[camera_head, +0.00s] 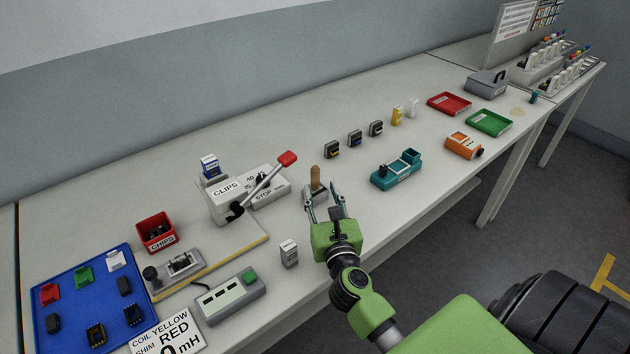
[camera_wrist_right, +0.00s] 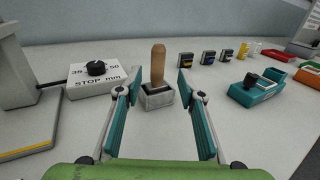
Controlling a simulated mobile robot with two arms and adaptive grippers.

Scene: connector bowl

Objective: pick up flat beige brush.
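A brush-like tool with a tan wooden handle (camera_head: 315,178) stands upright in a small grey block holder (camera_wrist_right: 157,98); the handle also shows in the right wrist view (camera_wrist_right: 158,63). Its lower end is hidden in the holder, so I cannot tell whether it is a flat brush. My right gripper (camera_head: 323,197) is open and empty, with its teal-padded fingers reaching toward the holder. In the right wrist view the handle stands between and beyond the fingertips (camera_wrist_right: 158,88), with a gap on both sides. My left gripper is not in view.
A white dial box (camera_head: 268,187) and a lever press (camera_head: 228,201) stand left of the holder. A teal device (camera_head: 396,171) stands to the right, with several small dark connectors (camera_head: 354,138) behind. A small white box (camera_head: 289,253) sits near the front edge.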

